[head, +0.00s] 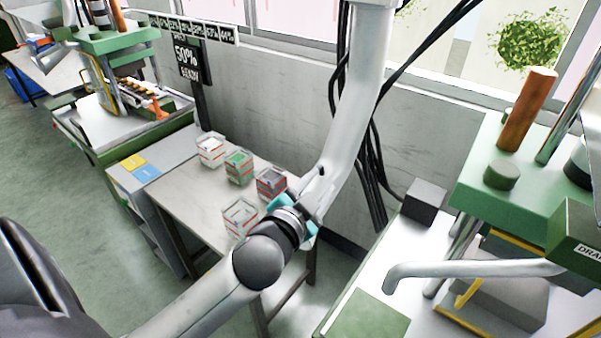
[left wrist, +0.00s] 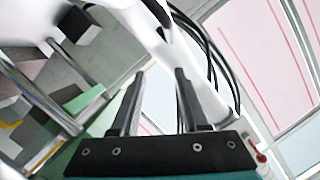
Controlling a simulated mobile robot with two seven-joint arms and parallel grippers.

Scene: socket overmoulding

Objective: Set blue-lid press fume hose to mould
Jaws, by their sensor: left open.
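A thick white hose arm (head: 352,105) comes down from the top of the head view, and its lower end sits right by my left gripper (head: 312,196). The hose (left wrist: 195,75) also crosses behind the fingertips in the left wrist view. My left gripper (left wrist: 160,74) is open, with two dark fingers apart; whether the hose lies between them or just beyond is unclear. A green-topped press (head: 510,190) stands at the right, and another press (head: 108,45) stands at the back left. No blue lid is clearly visible on either. My right gripper is out of view.
A small table (head: 190,205) below my left arm carries several clear bins (head: 240,168). A grey cabinet (head: 150,190) stands beside it. Black cables (head: 372,165) hang along the wall. A bent pale pipe (head: 470,268) crosses above the right bench (head: 375,265). Open floor lies at left.

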